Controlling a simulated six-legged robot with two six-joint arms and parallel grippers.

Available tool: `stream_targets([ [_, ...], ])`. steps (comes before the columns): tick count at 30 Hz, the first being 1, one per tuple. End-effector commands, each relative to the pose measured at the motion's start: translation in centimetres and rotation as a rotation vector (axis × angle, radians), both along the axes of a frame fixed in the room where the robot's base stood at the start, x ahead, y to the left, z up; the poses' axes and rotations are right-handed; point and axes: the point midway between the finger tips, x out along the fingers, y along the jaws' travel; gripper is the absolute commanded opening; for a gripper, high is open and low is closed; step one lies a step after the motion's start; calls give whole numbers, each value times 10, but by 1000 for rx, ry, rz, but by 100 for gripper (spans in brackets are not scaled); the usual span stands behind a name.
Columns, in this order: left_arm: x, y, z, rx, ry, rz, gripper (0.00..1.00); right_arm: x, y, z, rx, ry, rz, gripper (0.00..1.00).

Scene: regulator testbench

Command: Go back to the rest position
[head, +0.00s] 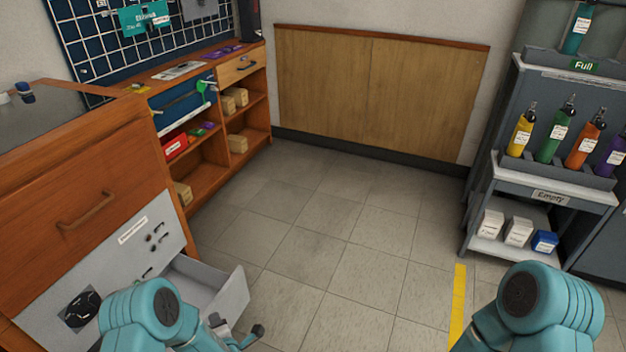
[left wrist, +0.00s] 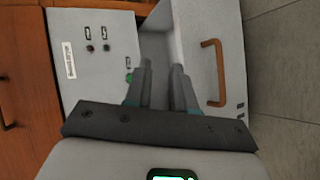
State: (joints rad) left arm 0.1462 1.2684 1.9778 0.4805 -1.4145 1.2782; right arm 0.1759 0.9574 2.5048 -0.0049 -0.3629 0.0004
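My left gripper (head: 238,329) is low in the head view, close to the open drawer (head: 232,296) of the cabinet. Two dark parts of it show apart there. In the left wrist view its two grey fingers (left wrist: 162,68) stand apart with nothing between them. They show over the open drawer (left wrist: 197,35), and I cannot tell how far above it they are. The drawer's brown handle (left wrist: 212,72) is to the right of the fingers, apart from them. My right arm shows at the lower right of the head view, but its gripper is outside the picture.
A white switch panel (head: 115,262) is beside the drawer. A wooden shelf unit (head: 205,168) stands behind, at left. A bottle rack (head: 555,190) with several bottles stands at right. The tiled floor (head: 340,235) between is clear, with a yellow stripe (head: 458,300).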

Motion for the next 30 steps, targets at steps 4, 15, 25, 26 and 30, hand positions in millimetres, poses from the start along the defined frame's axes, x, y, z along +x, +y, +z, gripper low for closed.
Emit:
stream_targets([
  [4, -64, -51, 4, 82, 444, -566, 24, 0, 0, 0, 0, 0, 0, 43],
  [15, -240, -135, -9, 274, 849, -1689, 24, 0, 0, 0, 0, 0, 0, 43],
  [25, -247, -136, 78, 338, 842, -1800, 24, 0, 0, 88, 0, 0, 0, 43],
  [26, -247, -136, 87, 338, 842, -1800, 24, 0, 0, 97, 0, 0, 0, 43],
  [30, -246, -136, 143, 338, 842, -1798, 24, 0, 0, 152, 0, 0, 0, 43],
])
